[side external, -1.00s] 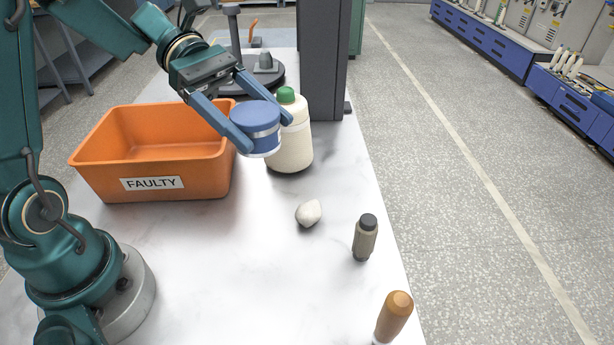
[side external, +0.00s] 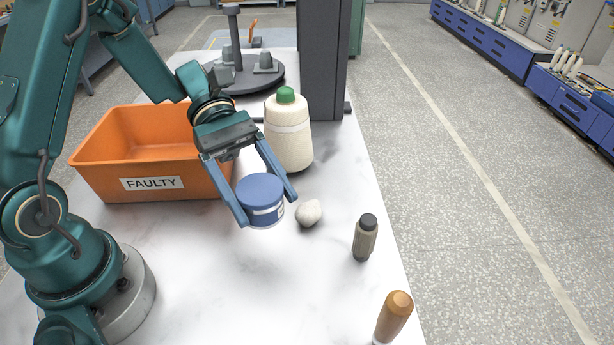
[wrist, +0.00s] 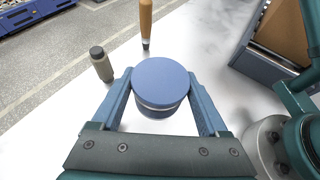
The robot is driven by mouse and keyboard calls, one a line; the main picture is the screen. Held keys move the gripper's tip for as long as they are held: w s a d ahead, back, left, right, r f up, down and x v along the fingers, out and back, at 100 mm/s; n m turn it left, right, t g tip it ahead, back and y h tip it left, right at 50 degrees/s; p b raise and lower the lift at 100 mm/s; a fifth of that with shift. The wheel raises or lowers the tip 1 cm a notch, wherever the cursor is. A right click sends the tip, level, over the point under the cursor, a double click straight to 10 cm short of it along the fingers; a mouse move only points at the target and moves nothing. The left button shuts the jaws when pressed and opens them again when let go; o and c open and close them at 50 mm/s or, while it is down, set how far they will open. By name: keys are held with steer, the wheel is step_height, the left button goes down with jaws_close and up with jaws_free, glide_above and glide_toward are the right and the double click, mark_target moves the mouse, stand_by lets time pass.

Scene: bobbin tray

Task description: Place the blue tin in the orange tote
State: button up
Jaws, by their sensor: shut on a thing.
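The blue tin (side external: 262,190) has a blue lid and a pale band around its side. My gripper (side external: 267,211) is shut on it, one finger on each side, and holds it upright. I cannot tell whether its base touches the table. In the wrist view the tin (wrist: 160,82) sits between the fingers. The orange tote (side external: 208,178) stands to the left of the tin and further back, with a label reading FAULTY. The tin is outside the tote, in front of its right end. My arm hides part of the tote's right side and rim.
A dark-capped bottle (side external: 365,238) and a wooden-handled tool (side external: 394,317) are near the right edge. The front middle of the table (side external: 250,290) is clear.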

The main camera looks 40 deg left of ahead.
glide_above(299, 292)
step_height(299, 292, down, 5)
steer(key=shift+d+f, duration=0.1)
steer(key=shift+f, duration=1.8)
steer(key=shift+f, duration=0.15)
steer(key=o, duration=1.4)
steer(key=shift+f, duration=0.1)
steer(key=shift+c, duration=0.2)
